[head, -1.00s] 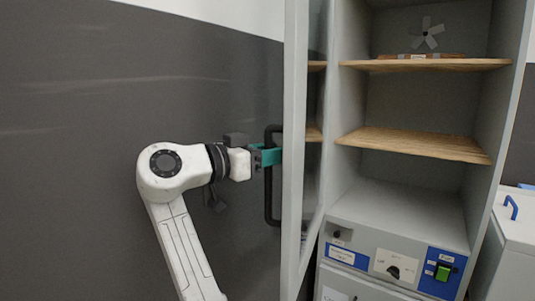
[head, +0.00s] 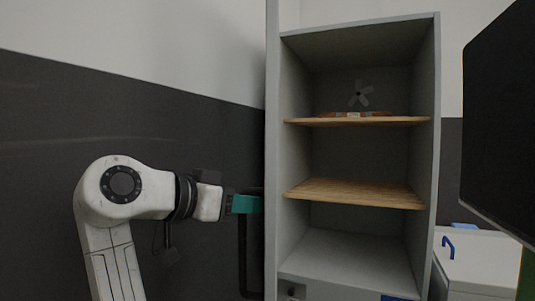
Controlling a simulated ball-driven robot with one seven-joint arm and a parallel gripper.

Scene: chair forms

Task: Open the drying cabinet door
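The drying cabinet (head: 434,140) stands open in the middle of the head view, its inside in plain sight. Its door (head: 271,150) shows nearly edge-on along the cabinet's left side. A black bar handle (head: 242,262) is on the door's left face. My gripper (head: 247,204), with teal fingers, is at the upper part of this handle. The fingertips overlap the handle and door edge, so I cannot tell whether they are closed around the bar.
Two wooden shelves (head: 355,193) are inside the cabinet, with a fan (head: 360,94) behind the upper one. A dark panel (head: 505,120) stands at the right, near a white unit (head: 480,262) with a blue handle. A grey and white wall is at the left.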

